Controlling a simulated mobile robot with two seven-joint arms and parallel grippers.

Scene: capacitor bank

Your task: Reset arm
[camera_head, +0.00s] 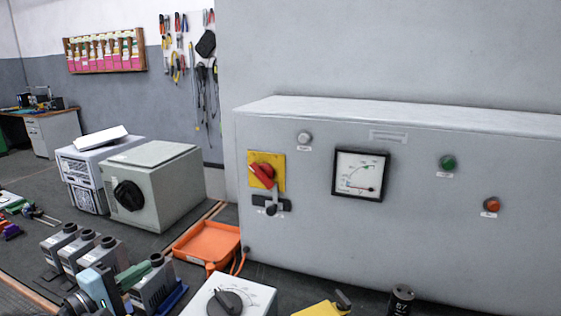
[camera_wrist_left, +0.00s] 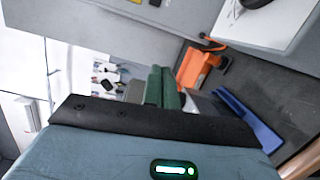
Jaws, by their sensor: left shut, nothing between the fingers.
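My left gripper (camera_head: 135,274) comes in at the lower left of the head view, blue-grey with green fingers. In the left wrist view its green fingers (camera_wrist_left: 162,88) are together with nothing between them. It is above the bench, in front of a row of small grey devices (camera_head: 85,250), and partly hides the nearest one. My right gripper is in neither view.
A large grey cabinet (camera_head: 420,240) with a red switch (camera_head: 262,174) and a meter (camera_head: 360,173) fills the right. An orange tray (camera_head: 208,243), a grey box (camera_head: 165,178), a white knob box (camera_head: 260,297) and a black cylinder (camera_head: 400,300) stand nearby.

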